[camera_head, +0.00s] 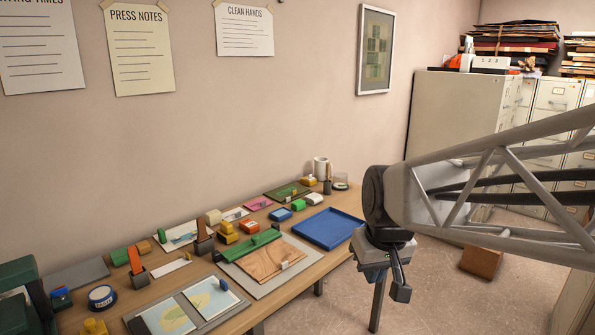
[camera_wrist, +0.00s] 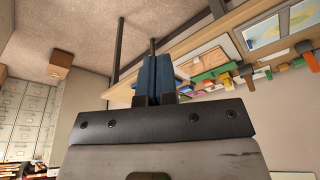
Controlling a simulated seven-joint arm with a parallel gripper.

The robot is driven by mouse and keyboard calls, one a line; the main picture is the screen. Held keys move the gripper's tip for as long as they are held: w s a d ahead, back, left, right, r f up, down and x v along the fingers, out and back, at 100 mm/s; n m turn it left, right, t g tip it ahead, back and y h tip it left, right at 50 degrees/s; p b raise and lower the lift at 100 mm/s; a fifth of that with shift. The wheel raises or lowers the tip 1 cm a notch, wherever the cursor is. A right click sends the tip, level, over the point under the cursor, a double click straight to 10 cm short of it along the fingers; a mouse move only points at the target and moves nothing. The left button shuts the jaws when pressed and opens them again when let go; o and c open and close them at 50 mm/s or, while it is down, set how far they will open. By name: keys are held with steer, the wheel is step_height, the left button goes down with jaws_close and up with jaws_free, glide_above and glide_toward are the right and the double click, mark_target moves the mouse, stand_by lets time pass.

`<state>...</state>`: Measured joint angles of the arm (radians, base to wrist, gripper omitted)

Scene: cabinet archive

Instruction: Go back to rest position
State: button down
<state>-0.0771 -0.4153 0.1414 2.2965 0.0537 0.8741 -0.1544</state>
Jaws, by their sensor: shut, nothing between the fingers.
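My gripper (camera_head: 401,291) hangs off the table's front right side, in front of the blue tray, over the floor. Nothing is in it. In the wrist view its two dark blue fingers (camera_wrist: 156,76) stand side by side, pressed together. My arm reaches in from the right edge of the head view. The wooden table (camera_head: 300,285) runs along the wall at the left.
A blue tray (camera_head: 338,228) lies near the table's right end. A wooden board (camera_head: 272,262), a leaf print (camera_head: 172,318) and several small blocks and stamps crowd the table. Filing cabinets (camera_head: 460,107) stand at the back right. A brown box (camera_head: 481,262) sits on the open floor.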

steer(key=s+d+f+m, duration=0.1)
steer(key=s+d, duration=0.1)
steer(key=s, duration=0.5)
steer(key=s+d+f+m, duration=0.1)
steer(key=s+d+f, duration=0.1)
steer(key=s, duration=0.5)
steer(key=shift+s+d+m+h, duration=0.3)
steer(key=shift+s+h, duration=0.1)
